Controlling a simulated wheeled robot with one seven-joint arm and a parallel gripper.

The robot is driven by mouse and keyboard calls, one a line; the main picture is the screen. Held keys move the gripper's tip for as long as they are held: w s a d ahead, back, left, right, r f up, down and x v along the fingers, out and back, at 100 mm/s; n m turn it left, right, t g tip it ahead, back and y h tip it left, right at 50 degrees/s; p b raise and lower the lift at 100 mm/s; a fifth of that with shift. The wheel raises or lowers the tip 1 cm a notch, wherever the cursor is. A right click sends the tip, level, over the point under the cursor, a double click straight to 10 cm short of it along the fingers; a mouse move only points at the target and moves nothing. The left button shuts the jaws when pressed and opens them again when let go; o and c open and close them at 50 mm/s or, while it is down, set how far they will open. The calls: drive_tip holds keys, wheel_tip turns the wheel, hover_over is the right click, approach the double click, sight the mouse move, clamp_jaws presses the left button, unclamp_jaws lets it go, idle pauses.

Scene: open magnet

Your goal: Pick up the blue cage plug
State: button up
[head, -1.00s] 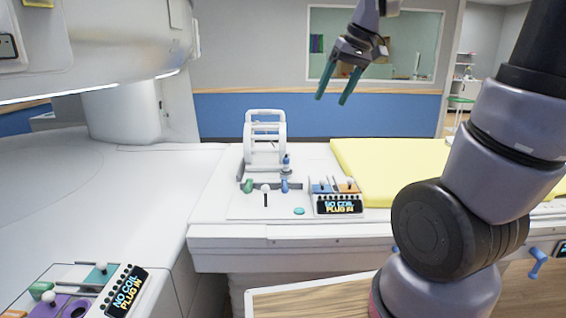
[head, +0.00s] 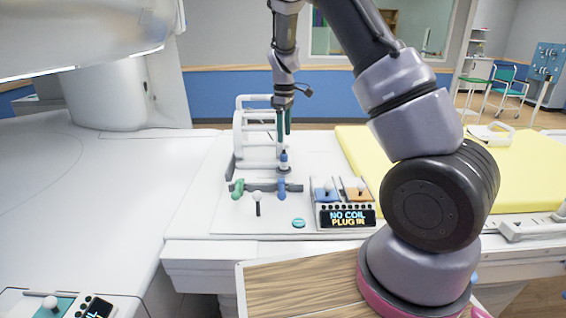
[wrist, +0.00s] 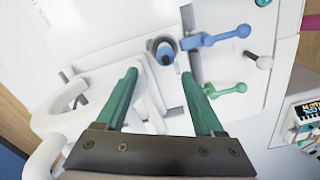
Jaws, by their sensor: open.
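The blue cage plug (head: 284,160) stands upright at the right side of the white cage (head: 257,140) on the white table. In the wrist view the plug (wrist: 165,55) is a round blue and dark end seen from above, just beyond the fingertips and between their lines. My gripper (head: 284,130) is open, its green fingers pointing down above the plug. In the wrist view my gripper (wrist: 160,74) has nothing between its fingers. I cannot tell the exact gap between fingertips and plug.
A blue lever (head: 282,188) and a green lever (head: 238,188) sit in front of the cage. A white-knobbed lever (head: 257,198) stands between them. A "NO COIL PLUG IN" panel (head: 347,217) is to the right, near a yellow mat (head: 410,170).

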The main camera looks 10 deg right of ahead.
sight(284, 156)
wheel_tip(284, 156, down, 4)
drive_tip(key=shift+r, duration=0.1)
drive_tip(key=shift+s+a+f, duration=0.1)
drive_tip(key=shift+s+f, duration=0.15)
drive_tip(key=shift+f, duration=1.1)
drive_tip(key=shift+s+f, duration=0.2)
drive_tip(key=shift+f, duration=1.15)
drive_tip(key=shift+c, duration=0.3)
clamp_jaws()
